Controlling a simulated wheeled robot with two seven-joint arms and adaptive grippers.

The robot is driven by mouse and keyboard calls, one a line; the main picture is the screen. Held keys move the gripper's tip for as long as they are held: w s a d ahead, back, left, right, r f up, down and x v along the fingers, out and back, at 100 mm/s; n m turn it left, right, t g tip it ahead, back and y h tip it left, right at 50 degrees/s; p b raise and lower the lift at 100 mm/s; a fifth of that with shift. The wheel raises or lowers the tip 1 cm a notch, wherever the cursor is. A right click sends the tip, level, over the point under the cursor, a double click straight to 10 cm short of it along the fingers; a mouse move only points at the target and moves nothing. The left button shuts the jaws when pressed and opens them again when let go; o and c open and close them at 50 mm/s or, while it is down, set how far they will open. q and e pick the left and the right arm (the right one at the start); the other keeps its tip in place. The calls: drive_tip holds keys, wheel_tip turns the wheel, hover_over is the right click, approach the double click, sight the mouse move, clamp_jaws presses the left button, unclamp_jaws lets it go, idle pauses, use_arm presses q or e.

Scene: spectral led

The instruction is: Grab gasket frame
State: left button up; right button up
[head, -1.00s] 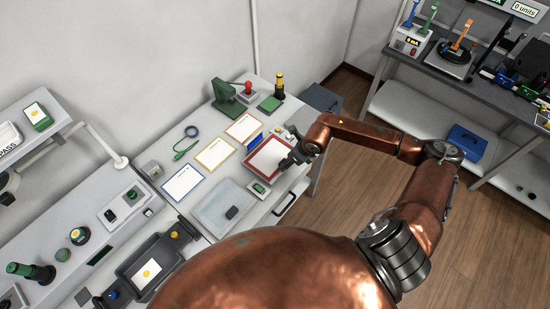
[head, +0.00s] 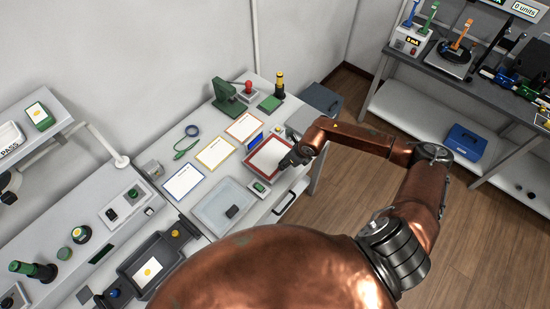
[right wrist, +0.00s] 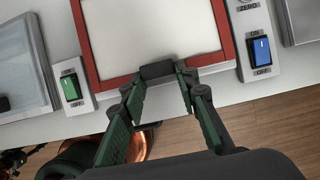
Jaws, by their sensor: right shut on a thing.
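The gasket frame, a red rectangular border around a pale panel, lies on the bench in the head view (head: 248,165) and at the top of the right wrist view (right wrist: 222,40). A dark block (right wrist: 157,70) sits at the middle of its near edge. My right gripper (head: 284,163) reaches the frame's near right side. In the right wrist view its green-padded fingers (right wrist: 158,76) are closed at the two sides of the dark block, gripping it. The frame looks flat. My left gripper is in neither view.
A green rocker switch (right wrist: 70,88) and a blue one (right wrist: 261,50) flank the frame. A clear tray (head: 208,222) lies to its left, with yellow- and blue-edged cards beyond. A green press (head: 228,97) stands behind. A grey shelf bench (head: 440,70) stands far right.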

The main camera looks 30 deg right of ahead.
drive_tip(key=shift+c, duration=1.2)
